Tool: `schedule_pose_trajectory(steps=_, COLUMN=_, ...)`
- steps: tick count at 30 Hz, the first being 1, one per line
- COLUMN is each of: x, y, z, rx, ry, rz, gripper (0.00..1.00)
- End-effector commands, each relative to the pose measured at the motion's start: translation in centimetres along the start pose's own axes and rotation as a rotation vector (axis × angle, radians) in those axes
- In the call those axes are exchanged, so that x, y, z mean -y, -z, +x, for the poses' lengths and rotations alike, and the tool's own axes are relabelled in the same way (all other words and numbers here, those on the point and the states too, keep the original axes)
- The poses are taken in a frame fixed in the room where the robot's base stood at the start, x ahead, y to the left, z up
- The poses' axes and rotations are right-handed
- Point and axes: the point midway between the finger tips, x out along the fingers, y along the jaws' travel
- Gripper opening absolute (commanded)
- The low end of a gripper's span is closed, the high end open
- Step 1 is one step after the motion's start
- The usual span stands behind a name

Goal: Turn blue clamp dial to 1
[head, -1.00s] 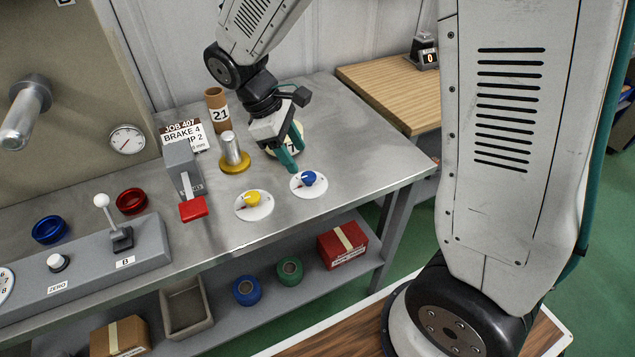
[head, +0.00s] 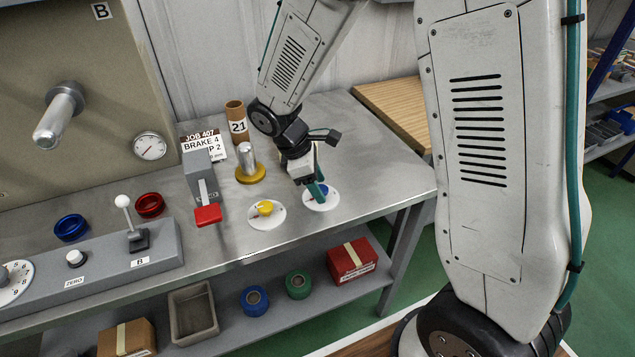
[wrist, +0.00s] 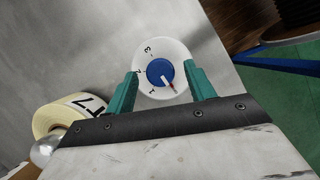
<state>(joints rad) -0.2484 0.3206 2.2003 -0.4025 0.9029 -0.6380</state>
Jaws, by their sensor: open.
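The blue dial knob (wrist: 160,73) sits in the middle of a round white plate (wrist: 176,52) marked 1, 2 and 3. Its red-and-white pointer (wrist: 169,84) points to the lower right, away from the 2 and 3 and to the right of the 1. My gripper (wrist: 161,84) is open, with one teal finger on each side of the knob; I cannot tell whether they touch it. In the head view my gripper (head: 320,192) is over the blue dial's white plate (head: 322,207) and hides most of the knob.
A yellow dial (head: 265,208) is just left of the blue one. A red-handled lever (head: 208,215) and a metal post on a yellow base (head: 249,164) stand farther left. The bench's right front is clear.

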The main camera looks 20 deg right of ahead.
Motion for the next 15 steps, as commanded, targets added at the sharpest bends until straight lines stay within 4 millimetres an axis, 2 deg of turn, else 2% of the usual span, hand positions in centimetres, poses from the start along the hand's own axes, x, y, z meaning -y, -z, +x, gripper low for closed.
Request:
schedule_pose_trajectory(steps=7, x=0.04, y=0.05, z=0.07, rx=0.000, ry=0.000, rz=0.000, gripper=0.54)
schedule_pose_trajectory(steps=12, x=0.05, y=0.07, z=0.05, rx=0.000, ry=-0.001, rz=-0.001, gripper=0.10)
schedule_pose_trajectory(steps=15, x=0.05, y=0.08, z=0.04, rx=0.000, ry=0.000, rz=0.000, gripper=0.10)
